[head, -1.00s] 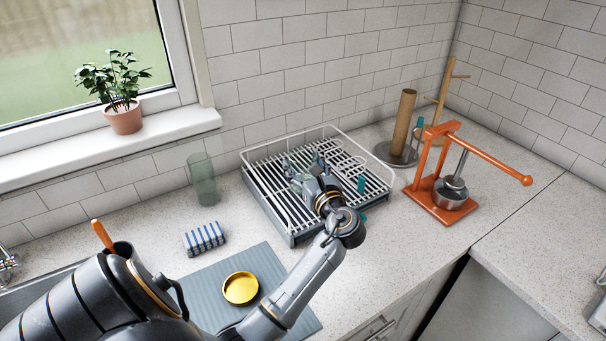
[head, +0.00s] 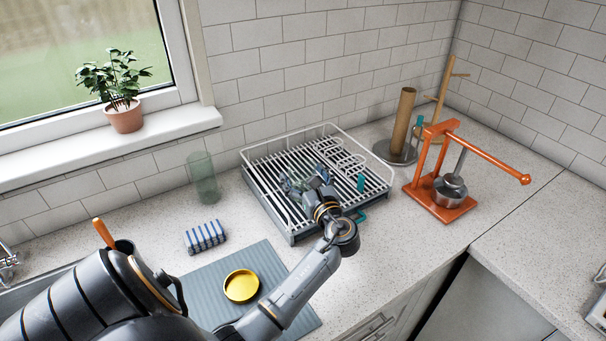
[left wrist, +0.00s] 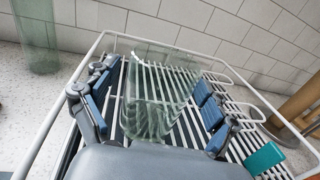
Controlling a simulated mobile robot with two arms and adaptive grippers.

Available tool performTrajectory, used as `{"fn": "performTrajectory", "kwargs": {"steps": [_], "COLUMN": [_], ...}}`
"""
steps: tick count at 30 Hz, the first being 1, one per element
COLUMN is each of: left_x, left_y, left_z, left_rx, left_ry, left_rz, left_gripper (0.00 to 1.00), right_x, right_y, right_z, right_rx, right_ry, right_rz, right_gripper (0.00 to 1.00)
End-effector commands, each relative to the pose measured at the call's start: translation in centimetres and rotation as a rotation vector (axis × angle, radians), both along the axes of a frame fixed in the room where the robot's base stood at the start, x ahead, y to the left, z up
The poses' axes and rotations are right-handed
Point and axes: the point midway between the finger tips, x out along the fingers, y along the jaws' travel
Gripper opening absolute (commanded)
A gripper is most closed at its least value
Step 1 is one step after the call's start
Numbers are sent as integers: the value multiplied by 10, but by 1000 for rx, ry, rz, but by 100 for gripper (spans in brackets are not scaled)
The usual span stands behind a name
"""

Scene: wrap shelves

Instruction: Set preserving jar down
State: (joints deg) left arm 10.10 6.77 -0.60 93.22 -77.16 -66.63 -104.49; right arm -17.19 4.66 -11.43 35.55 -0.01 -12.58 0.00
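A clear greenish glass jar (left wrist: 158,95) is in the dish rack (left wrist: 68,75), between the fingers of my left gripper (left wrist: 157,100). Narrow gaps show between the jar and the blue finger pads on both sides, so the gripper looks open around it. In the head view the left gripper (head: 308,184) is low over the rack (head: 290,236), and the jar there is small and partly hidden by the fingers. Whether the jar's base rests on the rack slats is hard to tell. My right gripper is not in view.
A second clear glass vessel (head: 203,180) stands upright left of the rack. An orange press (head: 440,200) and a paper roll holder (head: 402,125) stand to the right.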

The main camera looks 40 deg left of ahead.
Motion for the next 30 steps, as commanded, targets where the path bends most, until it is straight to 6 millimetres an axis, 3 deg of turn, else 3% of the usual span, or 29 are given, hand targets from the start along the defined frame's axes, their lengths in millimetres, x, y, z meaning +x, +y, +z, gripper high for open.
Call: {"fn": "performTrajectory", "kwargs": {"steps": [11,24,30], "left_x": [-3,-40,-49], "left_y": [-7,-87,-106], "left_z": [4,5,4], "left_rx": [-2,-4,-1], "left_ry": [2,2,0], "left_rz": [-2,-2,-1], "left_gripper": [87,87,87], "right_x": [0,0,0], "right_y": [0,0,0], "right_z": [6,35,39], "right_rx": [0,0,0], "right_ry": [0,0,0], "right_rz": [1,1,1], "right_gripper": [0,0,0]}}
